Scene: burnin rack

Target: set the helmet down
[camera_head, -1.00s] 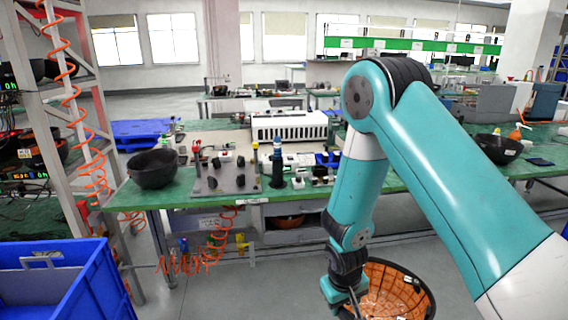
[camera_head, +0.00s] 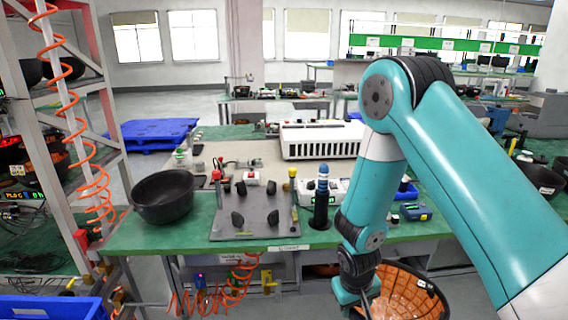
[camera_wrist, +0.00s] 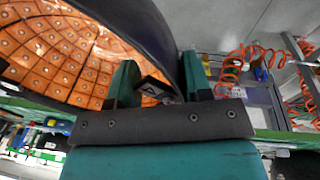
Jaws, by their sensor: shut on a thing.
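The helmet (camera_head: 402,294) is a dark bowl-like shell with an orange, dotted inner lining. It hangs at the bottom of the head view, in front of the green workbench, with its open side up. My gripper (camera_head: 362,301) is shut on its rim at the left side. In the wrist view the helmet's orange lining (camera_wrist: 62,52) fills the upper left, and my gripper (camera_wrist: 160,88) has its two teal fingers on either side of the dark rim. The helmet's lower part is cut off by the frame edge.
The green workbench (camera_head: 205,236) holds a black bowl-like shell (camera_head: 163,196), a grey plate with black parts (camera_head: 255,216), a blue-topped black cylinder (camera_head: 321,200) and a white box (camera_head: 320,141). A rack with coiled orange hoses stands left. A blue crate (camera_head: 50,308) is at lower left.

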